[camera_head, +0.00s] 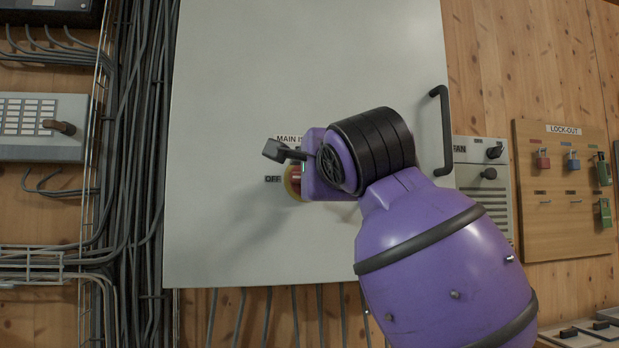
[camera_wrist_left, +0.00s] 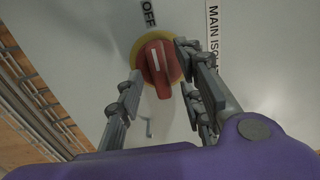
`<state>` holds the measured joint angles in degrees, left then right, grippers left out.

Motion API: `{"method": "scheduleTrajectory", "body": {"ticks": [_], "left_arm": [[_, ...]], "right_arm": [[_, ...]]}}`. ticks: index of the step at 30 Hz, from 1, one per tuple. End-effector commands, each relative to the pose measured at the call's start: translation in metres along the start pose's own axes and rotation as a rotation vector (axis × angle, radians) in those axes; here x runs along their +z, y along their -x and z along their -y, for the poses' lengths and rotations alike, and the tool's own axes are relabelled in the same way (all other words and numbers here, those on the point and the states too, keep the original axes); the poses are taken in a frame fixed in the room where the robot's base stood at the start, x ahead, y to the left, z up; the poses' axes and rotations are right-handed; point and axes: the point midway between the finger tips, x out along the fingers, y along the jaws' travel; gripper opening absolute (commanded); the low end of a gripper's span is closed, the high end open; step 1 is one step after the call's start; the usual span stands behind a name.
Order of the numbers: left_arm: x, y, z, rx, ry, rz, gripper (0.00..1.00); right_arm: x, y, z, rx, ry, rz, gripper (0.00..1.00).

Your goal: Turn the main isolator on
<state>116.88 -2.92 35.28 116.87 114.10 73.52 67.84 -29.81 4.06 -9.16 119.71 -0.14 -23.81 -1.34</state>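The main isolator is a red rotary knob on a yellow round plate. In the left wrist view the knob (camera_wrist_left: 155,66) has a white line lying toward the OFF label (camera_wrist_left: 148,13). In the head view the knob (camera_head: 294,183) is partly hidden behind my purple wrist, with OFF to its left and a partly covered MAIN label above. I cannot tell whether either finger touches. My right gripper is not in view.
The knob sits on a pale grey cabinet door (camera_head: 230,80) with a black handle (camera_head: 443,130) at its right. A fan panel (camera_head: 480,165) and a lock-out board (camera_head: 560,220) are further right. Cables and a grey keypad box (camera_head: 40,145) are left.

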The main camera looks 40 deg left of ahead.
Motion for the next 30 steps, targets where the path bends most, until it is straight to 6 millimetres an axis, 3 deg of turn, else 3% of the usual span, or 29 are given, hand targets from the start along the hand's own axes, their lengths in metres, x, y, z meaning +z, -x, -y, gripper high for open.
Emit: {"method": "scheduleTrajectory", "body": {"ticks": [6, 16, 24, 30], "left_arm": [[0.001, -0.026, 0.0, -0.001, -0.001, 0.001, 0.34], [0.0, -0.031, 0.0, -0.001, -0.001, 0.001, 0.34], [0.0, -0.03, 0.0, -0.001, -0.001, 0.001, 0.0], [0.0, -0.03, 0.0, -0.001, -0.004, 0.001, 0.0]], "right_arm": [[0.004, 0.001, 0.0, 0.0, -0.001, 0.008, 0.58], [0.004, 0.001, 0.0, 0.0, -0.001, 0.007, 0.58], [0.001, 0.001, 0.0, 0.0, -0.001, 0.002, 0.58], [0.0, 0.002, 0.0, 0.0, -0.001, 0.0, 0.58]]}}
